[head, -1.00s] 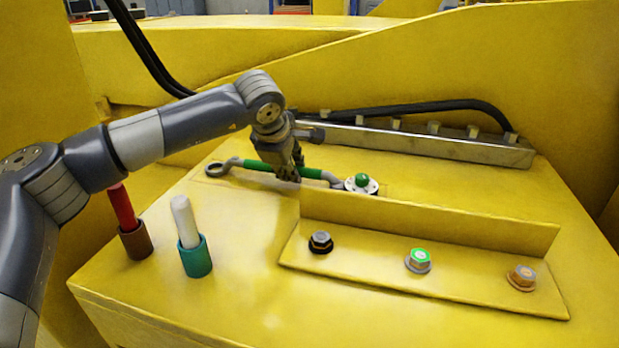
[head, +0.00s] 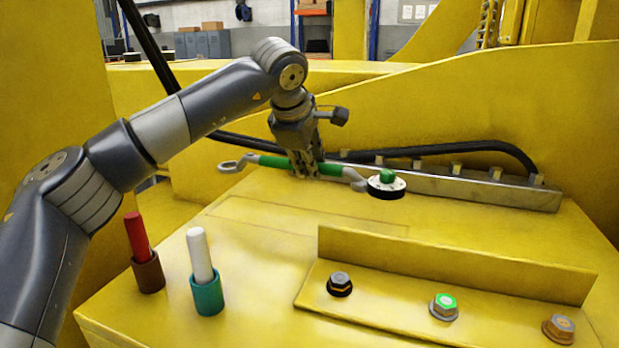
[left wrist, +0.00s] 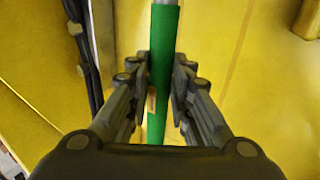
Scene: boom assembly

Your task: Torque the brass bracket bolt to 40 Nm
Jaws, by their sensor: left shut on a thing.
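My left gripper (head: 308,172) is shut around the green grip of a grey wrench (head: 274,162). The wrench is held level above the yellow deck, its open ring end to the left and a round black-and-white head with a green knob (head: 387,177) to the right. The left wrist view shows the green grip (left wrist: 163,60) between both fingers. On the angled yellow bracket (head: 400,292) sit a dark bolt (head: 340,283), a green-topped bolt (head: 443,306) and a brass-coloured bolt (head: 559,328) at the right. The wrench is apart from all three bolts. My right gripper is out of view.
A red marker in a brown cup (head: 147,272) and a white marker in a teal cup (head: 207,293) stand at the left front. A metal rail (head: 470,185) with a black hose (head: 480,147) runs behind the wrench. The bracket's upright flange (head: 450,262) stands behind the bolts.

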